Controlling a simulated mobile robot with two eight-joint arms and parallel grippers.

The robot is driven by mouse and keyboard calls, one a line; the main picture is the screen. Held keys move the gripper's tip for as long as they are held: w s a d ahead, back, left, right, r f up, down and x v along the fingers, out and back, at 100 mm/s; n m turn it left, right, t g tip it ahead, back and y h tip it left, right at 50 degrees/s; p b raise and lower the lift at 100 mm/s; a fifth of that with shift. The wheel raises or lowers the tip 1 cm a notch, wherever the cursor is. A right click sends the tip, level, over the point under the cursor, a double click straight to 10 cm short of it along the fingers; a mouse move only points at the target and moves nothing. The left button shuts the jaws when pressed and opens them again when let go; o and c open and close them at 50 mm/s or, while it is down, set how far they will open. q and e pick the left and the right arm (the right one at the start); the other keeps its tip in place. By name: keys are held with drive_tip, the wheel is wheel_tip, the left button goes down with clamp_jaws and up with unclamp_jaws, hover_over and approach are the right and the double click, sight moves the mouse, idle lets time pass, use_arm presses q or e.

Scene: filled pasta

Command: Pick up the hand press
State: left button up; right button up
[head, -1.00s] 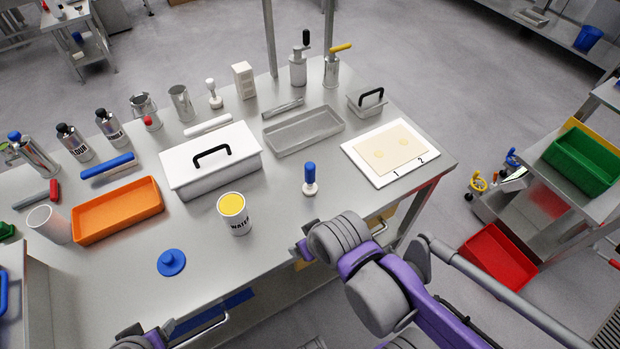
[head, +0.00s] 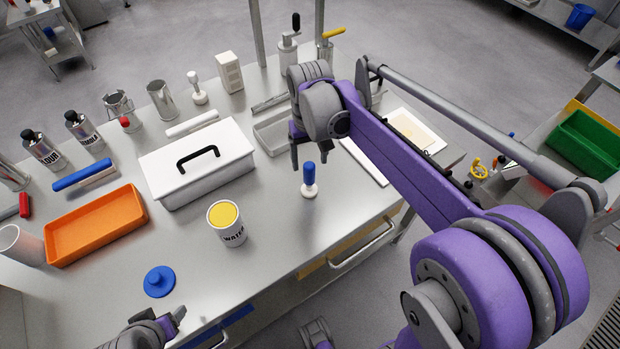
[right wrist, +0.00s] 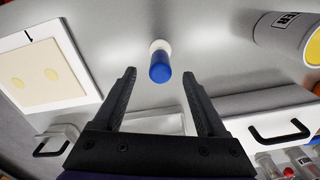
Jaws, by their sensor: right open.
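The hand press, with a blue grip and a round white base (head: 309,190), stands upright on the steel table. In the right wrist view the hand press (right wrist: 160,68) lies just beyond and between the fingertips, with none touching it visibly. My right gripper (head: 297,152) is above and just behind it in the head view, pointing down; it is open and empty in the right wrist view (right wrist: 158,85). My left gripper (head: 178,316) is at the table's front edge, partly seen; its jaws are unclear.
A white board with dough (right wrist: 25,45) lies on the other side. A blue lid (head: 159,282) and an orange tray (head: 60,243) are further left. The table around the press is clear.

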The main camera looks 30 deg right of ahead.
sight(309, 175)
wheel_tip(309, 175, down, 7)
drive_tip(key=shift+w+f, duration=0.15)
clamp_jaws()
idle(0.5)
